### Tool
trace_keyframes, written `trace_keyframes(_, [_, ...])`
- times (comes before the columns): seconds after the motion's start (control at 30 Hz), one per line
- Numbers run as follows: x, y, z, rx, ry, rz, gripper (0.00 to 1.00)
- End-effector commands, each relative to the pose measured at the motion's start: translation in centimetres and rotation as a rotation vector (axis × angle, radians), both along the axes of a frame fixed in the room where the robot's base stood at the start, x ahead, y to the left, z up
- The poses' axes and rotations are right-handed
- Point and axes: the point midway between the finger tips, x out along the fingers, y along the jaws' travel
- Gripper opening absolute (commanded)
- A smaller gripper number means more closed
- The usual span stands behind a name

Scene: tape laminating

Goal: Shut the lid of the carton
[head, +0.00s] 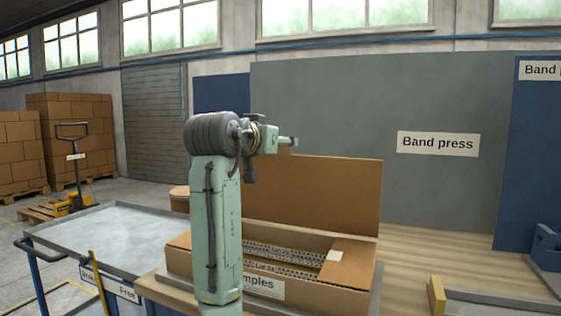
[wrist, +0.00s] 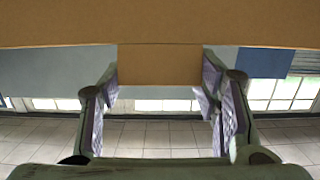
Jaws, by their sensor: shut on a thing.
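The open carton (head: 306,287) is brown cardboard with a label partly hidden by my arm, ending in "mples". Its lid (head: 335,195) stands roughly upright at the back. My gripper (head: 290,142) is at the lid's top edge, left of its middle. In the wrist view, my gripper (wrist: 160,75) has its fingers on both sides of a cardboard tab of the lid (wrist: 158,62) and is shut on it. Patterned strips (head: 285,258) lie inside the carton. My arm hides the carton's left part.
The carton sits on a grey plate on a wooden bench (head: 440,257). A metal-topped cart (head: 105,236) stands at the left. A tray with a yellow block (head: 436,295) is at the right. The bench right of the carton has clear room.

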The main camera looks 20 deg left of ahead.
Motion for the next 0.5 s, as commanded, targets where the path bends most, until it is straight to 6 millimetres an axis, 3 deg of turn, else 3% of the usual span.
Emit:
trace_keyframes(0.03, [-1.0,0.1,-1.8,-0.005,-0.051,0.0,0.07])
trace_keyframes(0.5, [-9.4,0.3,-8.1,-0.019,-0.499,0.002,0.07])
